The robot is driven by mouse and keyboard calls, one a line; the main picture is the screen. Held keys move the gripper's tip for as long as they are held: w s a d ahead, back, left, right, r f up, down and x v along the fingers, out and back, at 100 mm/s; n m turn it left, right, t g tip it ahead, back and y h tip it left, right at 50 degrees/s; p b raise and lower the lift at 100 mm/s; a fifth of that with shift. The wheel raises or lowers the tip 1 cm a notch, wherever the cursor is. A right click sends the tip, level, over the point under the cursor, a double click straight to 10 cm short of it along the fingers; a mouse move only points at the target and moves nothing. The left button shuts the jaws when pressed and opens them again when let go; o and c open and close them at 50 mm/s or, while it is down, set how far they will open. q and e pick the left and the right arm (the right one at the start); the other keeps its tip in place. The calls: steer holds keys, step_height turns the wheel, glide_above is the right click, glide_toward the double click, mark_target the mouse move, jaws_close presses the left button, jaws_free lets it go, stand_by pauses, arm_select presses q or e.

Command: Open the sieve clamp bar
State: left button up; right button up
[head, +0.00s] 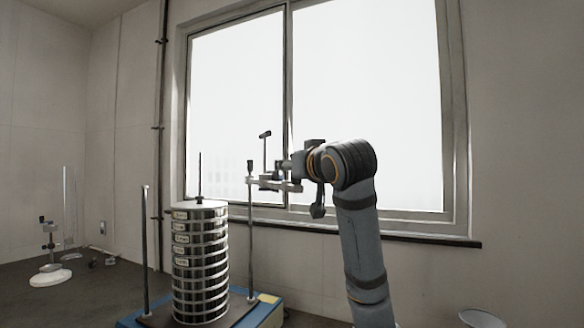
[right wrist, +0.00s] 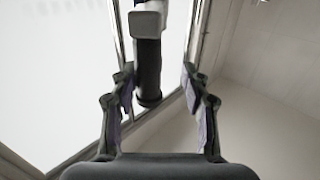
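The sieve stack (head: 200,265) stands upright on the shaker, between a left post (head: 145,240) and a right post (head: 250,235). A light grey bar (head: 275,186), seemingly the clamp bar, is at the top of the right post, away from the stack; no bar spans the posts. A dark T-shaped handle (head: 265,150) rises near it. My right gripper (head: 283,175) is at this bar. In the right wrist view a dark grip (right wrist: 149,72) below a grey block (right wrist: 147,22) lies between its parted fingers, with a gap on the right. My left gripper is out of view.
The blue shaker base (head: 265,312) rests on the dark bench (head: 95,290). A stand with a white foot (head: 50,276) is at the left. A pale bowl (head: 482,318) is at the lower right. The window (head: 365,100) is behind my right arm.

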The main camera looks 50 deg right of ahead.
steer(key=v, duration=1.1)
steer(key=shift+s, duration=0.1)
